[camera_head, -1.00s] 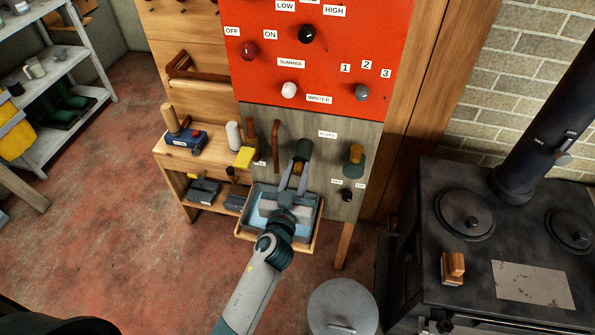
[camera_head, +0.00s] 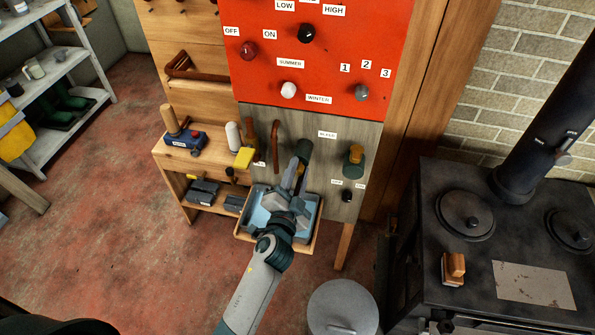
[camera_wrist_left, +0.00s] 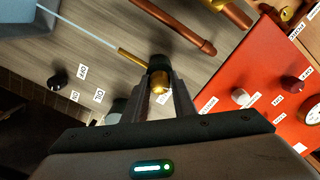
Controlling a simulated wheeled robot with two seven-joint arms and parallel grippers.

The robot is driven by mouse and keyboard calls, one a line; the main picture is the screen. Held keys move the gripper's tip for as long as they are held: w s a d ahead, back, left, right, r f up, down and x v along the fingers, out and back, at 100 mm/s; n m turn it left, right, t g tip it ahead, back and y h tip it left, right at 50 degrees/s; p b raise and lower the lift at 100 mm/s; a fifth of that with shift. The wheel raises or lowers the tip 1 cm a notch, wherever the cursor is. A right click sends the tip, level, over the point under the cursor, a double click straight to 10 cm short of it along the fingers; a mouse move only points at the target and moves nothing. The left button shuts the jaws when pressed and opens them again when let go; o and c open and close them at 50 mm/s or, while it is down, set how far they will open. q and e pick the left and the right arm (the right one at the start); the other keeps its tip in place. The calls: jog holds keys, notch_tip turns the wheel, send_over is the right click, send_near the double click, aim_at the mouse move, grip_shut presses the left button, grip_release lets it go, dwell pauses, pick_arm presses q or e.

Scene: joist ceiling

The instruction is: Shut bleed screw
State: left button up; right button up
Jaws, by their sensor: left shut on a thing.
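The bleed screw (camera_wrist_left: 158,87) is a small brass piece under a dark fitting, seen between my fingers in the left wrist view. In the head view the dark green fitting (camera_head: 303,149) stands out from the grey wooden panel, left of a small white label (camera_head: 327,134). My left gripper (camera_head: 298,172) is shut on the brass screw, and its fingers hide most of it in the head view. The fingers also show in the left wrist view (camera_wrist_left: 158,95), one on each side of the brass. My right gripper is not in view.
A green fitting with a brass top (camera_head: 354,160) and a black knob (camera_head: 347,195) sit to the right. A blue tray (camera_head: 311,215) lies below my gripper. A copper pipe (camera_head: 275,147) is to the left. A black stove (camera_head: 500,250) stands at right, near a round lid (camera_head: 342,308).

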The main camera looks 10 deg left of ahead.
pick_arm(q)
jog(key=shift+m, duration=1.4)
jog(key=o, duration=1)
jog(key=shift+o, duration=0.2)
jog(key=shift+s, duration=0.1)
